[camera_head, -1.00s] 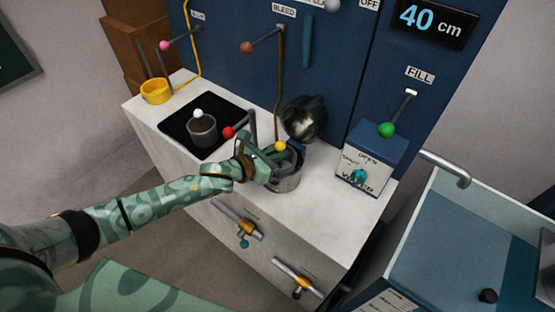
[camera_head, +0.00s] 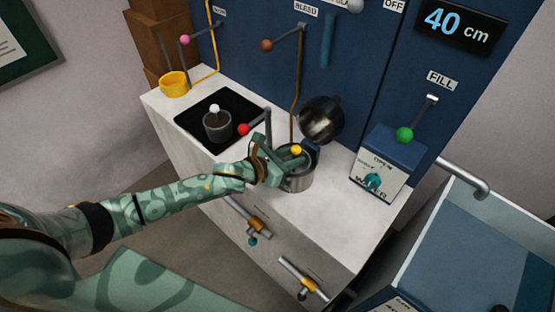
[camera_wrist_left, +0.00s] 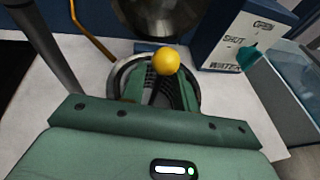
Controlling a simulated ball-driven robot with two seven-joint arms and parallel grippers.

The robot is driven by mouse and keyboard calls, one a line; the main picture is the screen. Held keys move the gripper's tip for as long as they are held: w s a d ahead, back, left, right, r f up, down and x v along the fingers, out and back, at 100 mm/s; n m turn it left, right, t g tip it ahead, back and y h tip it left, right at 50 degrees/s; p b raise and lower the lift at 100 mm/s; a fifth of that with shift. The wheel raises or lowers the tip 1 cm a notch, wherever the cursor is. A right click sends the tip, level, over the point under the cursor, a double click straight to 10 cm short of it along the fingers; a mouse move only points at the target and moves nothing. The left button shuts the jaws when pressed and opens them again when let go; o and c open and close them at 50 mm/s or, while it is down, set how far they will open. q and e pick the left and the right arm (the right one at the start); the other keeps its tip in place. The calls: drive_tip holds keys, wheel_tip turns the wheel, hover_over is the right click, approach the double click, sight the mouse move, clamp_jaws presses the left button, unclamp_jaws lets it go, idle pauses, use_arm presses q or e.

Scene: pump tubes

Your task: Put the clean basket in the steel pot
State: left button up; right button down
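The steel pot (camera_head: 299,184) stands on the white counter; in the left wrist view its rim (camera_wrist_left: 119,78) shows around a dark ribbed basket (camera_wrist_left: 176,91) sitting inside it. A yellow ball knob (camera_head: 296,149) is above the pot; in the left wrist view it (camera_wrist_left: 166,62) is beyond my fingertips. My left gripper (camera_head: 284,158) is over the pot. In the left wrist view its two fingers (camera_wrist_left: 160,88) are apart, reaching over the basket, with a thin dark stem visible between them. Whether they touch the basket is unclear. My right gripper is not in view.
A dark round lid or bowl (camera_head: 321,119) is behind the pot. A water box (camera_head: 388,168) is at right, a black pad (camera_head: 190,122) with a white-knobbed cup (camera_head: 217,126) at left. A red-knobbed lever (camera_head: 243,129) is close to my arm. The front-right counter is bare.

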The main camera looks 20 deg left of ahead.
use_arm(q)
drive_tip(key=p+v, duration=0.1)
drive_tip(key=v, duration=1)
drive_tip(key=shift+s, duration=0.2)
drive_tip(key=shift+a, duration=0.1)
idle(0.4)
